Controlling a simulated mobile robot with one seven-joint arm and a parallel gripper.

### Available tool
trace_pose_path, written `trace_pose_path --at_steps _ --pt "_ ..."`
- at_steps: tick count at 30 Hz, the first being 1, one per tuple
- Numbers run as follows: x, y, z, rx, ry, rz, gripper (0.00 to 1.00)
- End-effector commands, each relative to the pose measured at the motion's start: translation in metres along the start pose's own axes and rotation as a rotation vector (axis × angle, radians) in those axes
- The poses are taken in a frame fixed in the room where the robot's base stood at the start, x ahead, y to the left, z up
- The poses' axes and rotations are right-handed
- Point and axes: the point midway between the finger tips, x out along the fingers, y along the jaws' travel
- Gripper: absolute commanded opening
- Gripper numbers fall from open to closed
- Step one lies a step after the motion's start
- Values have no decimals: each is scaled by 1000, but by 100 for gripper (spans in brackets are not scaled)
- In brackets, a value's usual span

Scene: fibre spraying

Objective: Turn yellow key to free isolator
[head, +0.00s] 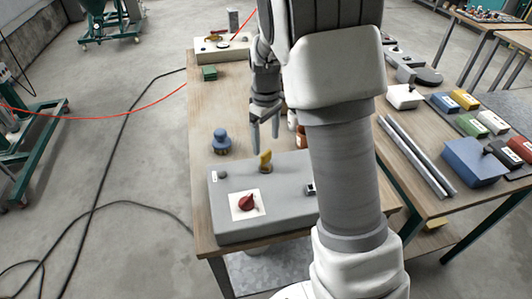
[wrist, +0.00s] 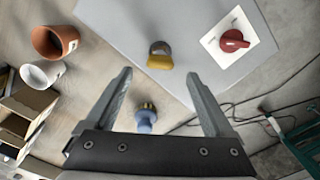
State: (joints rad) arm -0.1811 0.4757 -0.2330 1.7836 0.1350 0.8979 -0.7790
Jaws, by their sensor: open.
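The yellow key (head: 265,160) stands upright in the top of a grey control box (head: 225,228) on the wooden table. A red rotary isolator knob (head: 247,202) sits on a white plate on the same box, nearer the front. In the wrist view the yellow key (wrist: 159,56) lies beyond and between my fingertips, and the red knob (wrist: 233,41) is to the upper right. My gripper (head: 264,132) hangs just behind and above the key, apart from it. Its two fingers are spread and empty in the wrist view (wrist: 160,82). My arm hides part of the box's right side.
A blue knobbed item (head: 221,141) stands behind the box at the left; it also shows between my fingers in the wrist view (wrist: 146,117). A terracotta cup (wrist: 55,41) and white cup (wrist: 42,74) stand nearby. A second table at right holds metal bars (head: 417,157) and coloured boxes.

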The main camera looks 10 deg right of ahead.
Motion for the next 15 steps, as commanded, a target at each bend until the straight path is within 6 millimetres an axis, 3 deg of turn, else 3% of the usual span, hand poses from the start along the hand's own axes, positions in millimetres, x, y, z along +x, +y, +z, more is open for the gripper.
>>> trace_pose_path --at_steps 6,15 --pt "40 0 1 1 -3 -1 88" --pt "62 0 0 -1 0 1 88"
